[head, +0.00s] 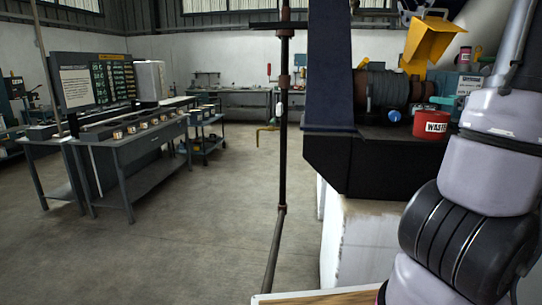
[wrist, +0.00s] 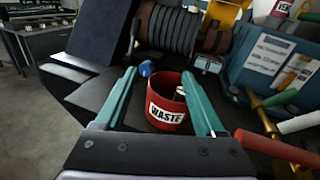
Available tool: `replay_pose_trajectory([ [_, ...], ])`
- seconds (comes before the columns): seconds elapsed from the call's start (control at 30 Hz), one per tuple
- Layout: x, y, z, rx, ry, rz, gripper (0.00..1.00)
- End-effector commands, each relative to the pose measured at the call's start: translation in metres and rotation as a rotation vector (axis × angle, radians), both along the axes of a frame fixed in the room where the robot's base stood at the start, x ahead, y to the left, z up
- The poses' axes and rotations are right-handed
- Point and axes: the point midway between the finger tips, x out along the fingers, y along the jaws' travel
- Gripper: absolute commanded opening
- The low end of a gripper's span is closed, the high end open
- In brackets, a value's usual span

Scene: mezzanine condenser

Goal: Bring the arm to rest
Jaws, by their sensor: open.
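My gripper (wrist: 158,73) shows in the wrist view with its two green fingers spread apart. It is open, with nothing seen clamped between the fingers. A red bin labelled WASTE (wrist: 167,117) appears between and beyond the fingers; I cannot tell how far below them it is. Something pale shows inside the bin. In the head view the bin (head: 430,126) stands on a dark ledge (head: 365,160), and my arm rises along the right edge.
A blue round part (wrist: 146,68) sits beside the bin. A ribbed dark cylinder (wrist: 168,28) and a teal box with labels (wrist: 268,62) stand behind. Brass pipework with red and white handles (wrist: 297,124) is at right. A yellow hood (head: 428,42) overhangs. Open floor (head: 190,235) lies left.

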Motion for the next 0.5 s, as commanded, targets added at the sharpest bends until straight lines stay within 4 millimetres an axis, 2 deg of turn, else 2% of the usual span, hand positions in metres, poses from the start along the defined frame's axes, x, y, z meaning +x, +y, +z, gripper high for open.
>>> replay_pose_trajectory([
  [0.03, 0.008, 0.033, 0.005, -0.064, 0.029, 0.082, 0.71],
  [0.07, 0.012, 0.054, 0.005, -0.107, 0.051, 0.136, 0.71],
  [0.1, 0.014, 0.085, 0.006, -0.173, 0.083, 0.215, 0.71],
  [0.23, 0.005, 0.186, 0.004, -0.443, 0.177, 0.496, 0.71],
  [0.3, -0.011, 0.234, 0.001, -0.613, 0.216, 0.645, 0.71],
  [0.4, -0.043, 0.287, -0.005, -0.867, 0.25, 0.836, 0.71],
  [0.5, -0.078, 0.322, -0.009, -1.135, 0.257, 1.002, 0.71],
])
